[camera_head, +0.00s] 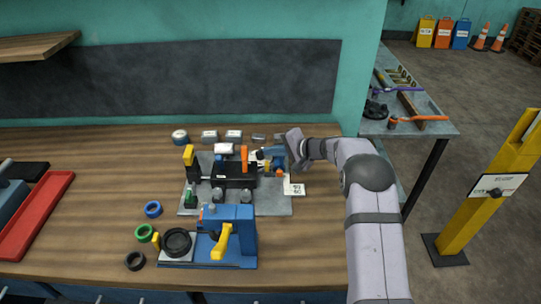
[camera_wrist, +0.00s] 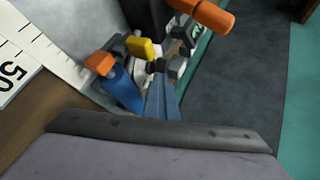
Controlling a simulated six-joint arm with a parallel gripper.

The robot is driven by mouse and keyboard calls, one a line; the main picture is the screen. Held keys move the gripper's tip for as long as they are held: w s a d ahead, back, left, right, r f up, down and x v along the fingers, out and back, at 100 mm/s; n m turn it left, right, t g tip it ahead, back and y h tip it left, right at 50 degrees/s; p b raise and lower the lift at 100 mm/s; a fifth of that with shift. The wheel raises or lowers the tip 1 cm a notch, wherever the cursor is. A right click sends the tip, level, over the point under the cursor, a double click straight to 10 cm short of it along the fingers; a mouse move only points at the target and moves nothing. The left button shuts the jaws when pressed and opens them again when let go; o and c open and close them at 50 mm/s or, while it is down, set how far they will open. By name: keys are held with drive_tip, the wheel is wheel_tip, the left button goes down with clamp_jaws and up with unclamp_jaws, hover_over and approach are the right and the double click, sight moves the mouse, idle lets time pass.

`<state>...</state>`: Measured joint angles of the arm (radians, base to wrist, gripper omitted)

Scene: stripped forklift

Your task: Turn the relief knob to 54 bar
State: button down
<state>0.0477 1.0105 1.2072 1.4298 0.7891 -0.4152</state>
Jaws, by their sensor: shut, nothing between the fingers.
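A hydraulic block (camera_head: 238,176) with several fittings stands on a grey plate (camera_head: 268,206) on the bench. At its right end is a cluster of small blue and orange parts (camera_head: 275,157). In the wrist view the cluster shows as a blue cylinder with an orange cap (camera_wrist: 123,88), a yellow piece (camera_wrist: 144,48) and grey fittings. I cannot tell which part is the relief knob. My gripper (camera_head: 284,152) is at this cluster from the right. Its shut blue-grey fingers (camera_wrist: 159,78) reach in among the parts; contact is unclear. A white card with tick marks and "50" (camera_wrist: 18,68) lies beside it.
An orange handle (camera_wrist: 203,14) sticks out close to the fingers. In front stands a blue fixture with a yellow lever (camera_head: 221,242). Blue, green and black rings (camera_head: 145,232) lie to its left, with a red tray (camera_head: 35,215) farther left.

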drive_tip(key=shift+w+a+f+n+g+y+b, duration=0.15)
drive_tip(key=shift+w+n+g+y+b, duration=0.1)
drive_tip(key=shift+n+g+y+b, duration=0.3)
drive_tip(key=shift+b, duration=0.85)
drive_tip(key=shift+w+r+b, duration=0.1)
drive_tip(key=shift+r+b, duration=0.1)
drive_tip(key=shift+b, duration=0.1)
drive_tip(key=shift+w+r+b, duration=0.1)
drive_tip(key=shift+b, duration=0.2)
drive_tip(key=shift+w+a+h, duration=0.1)
drive_tip(key=shift+w+h, duration=0.15)
drive_tip(key=shift+w, duration=0.05)
drive_tip(key=shift+b, duration=0.3)
drive_tip(key=shift+s+f, duration=0.1)
drive_tip(key=shift+f, duration=0.15)
